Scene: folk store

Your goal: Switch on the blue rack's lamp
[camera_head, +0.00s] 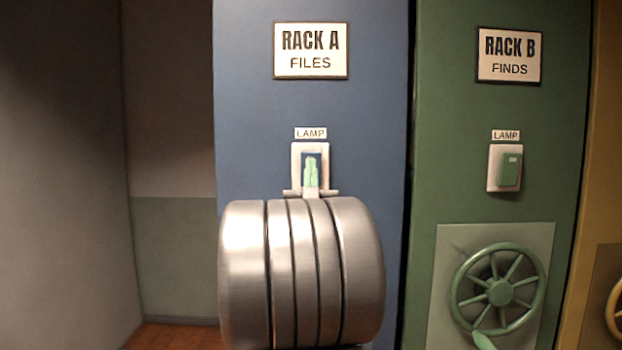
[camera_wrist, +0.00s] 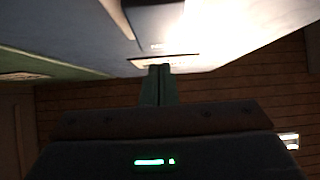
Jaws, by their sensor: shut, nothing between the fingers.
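The blue rack (camera_head: 370,110) carries a sign reading "RACK A FILES" (camera_head: 312,51). Below it is a small "LAMP" label (camera_head: 310,133) over a pale switch plate (camera_head: 296,158). My gripper (camera_head: 311,165) is shut and empty, its green fingers in front of the plate's middle, with my metal wrist below. The fingers hide most of the switch itself, so its position cannot be told. In the wrist view my shut fingertips (camera_wrist: 159,69) reach up to the lower edge of a pale strip on the rack face; whether they touch cannot be told.
The green rack (camera_head: 440,120) to the right has a "RACK B FINDS" sign (camera_head: 509,56), its own lamp switch (camera_head: 505,168) and a green handwheel (camera_head: 497,292). A yellow rack (camera_head: 607,150) stands at the right edge. Left of the blue rack is an open recess with a reddish floor (camera_head: 170,336).

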